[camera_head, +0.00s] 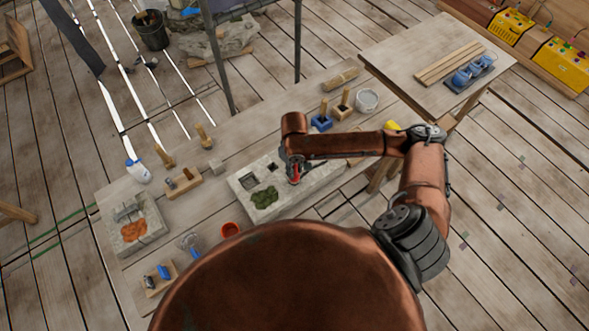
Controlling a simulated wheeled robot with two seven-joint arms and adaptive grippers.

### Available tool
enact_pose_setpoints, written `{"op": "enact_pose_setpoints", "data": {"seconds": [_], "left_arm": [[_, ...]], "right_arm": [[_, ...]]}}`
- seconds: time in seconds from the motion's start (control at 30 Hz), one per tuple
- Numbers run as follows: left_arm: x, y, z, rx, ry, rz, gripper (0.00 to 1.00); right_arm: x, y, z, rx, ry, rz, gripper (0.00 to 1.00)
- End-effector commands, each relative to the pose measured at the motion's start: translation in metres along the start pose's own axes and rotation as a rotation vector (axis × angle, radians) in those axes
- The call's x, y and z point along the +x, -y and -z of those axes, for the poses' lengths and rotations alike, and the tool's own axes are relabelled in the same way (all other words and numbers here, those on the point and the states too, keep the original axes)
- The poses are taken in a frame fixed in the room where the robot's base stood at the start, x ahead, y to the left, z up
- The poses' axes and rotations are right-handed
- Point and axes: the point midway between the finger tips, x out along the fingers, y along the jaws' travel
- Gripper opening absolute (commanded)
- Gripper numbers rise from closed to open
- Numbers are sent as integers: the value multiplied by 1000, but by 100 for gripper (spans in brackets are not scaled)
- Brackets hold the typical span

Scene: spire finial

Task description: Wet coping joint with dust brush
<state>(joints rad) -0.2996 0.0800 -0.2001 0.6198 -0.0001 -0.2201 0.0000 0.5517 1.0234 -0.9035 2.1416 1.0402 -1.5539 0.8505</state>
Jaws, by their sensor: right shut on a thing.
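The pale grey coping stone (317,186) lies on the long wooden workbench. A green patch (264,197) covers part of its top, beside dark square recesses (247,180). My right gripper (295,175) is over the middle of the stone, pointing down. It is shut on a small red thing, which I take to be the dust brush; the arm hides most of it. I cannot tell whether its tip touches the stone. My left gripper is not in view.
On the bench's left are a stone tray of orange matter (152,241), a white bottle (138,171), a wooden tool rack (183,188) and an orange cup (230,229). Blue and wooden tools (321,122) and a white tub (367,99) stand behind my right arm. A side table (412,48) adjoins at right.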

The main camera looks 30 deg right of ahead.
Motion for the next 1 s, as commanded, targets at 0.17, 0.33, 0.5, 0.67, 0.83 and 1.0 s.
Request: {"op": "enact_pose_setpoints", "data": {"seconds": [0.17,0.33,0.5,0.67,0.83,1.0], "left_arm": [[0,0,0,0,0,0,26],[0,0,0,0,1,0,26],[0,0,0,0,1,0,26],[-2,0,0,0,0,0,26],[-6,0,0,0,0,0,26],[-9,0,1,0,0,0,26]], "right_arm": [[2,0,0,0,-1,0,0],[2,0,0,0,0,0,0],[2,0,0,0,0,0,0],[1,-5,-1,0,1,-1,0],[1,-13,-2,2,0,0,0],[2,-21,-4,2,2,-1,0]]}}
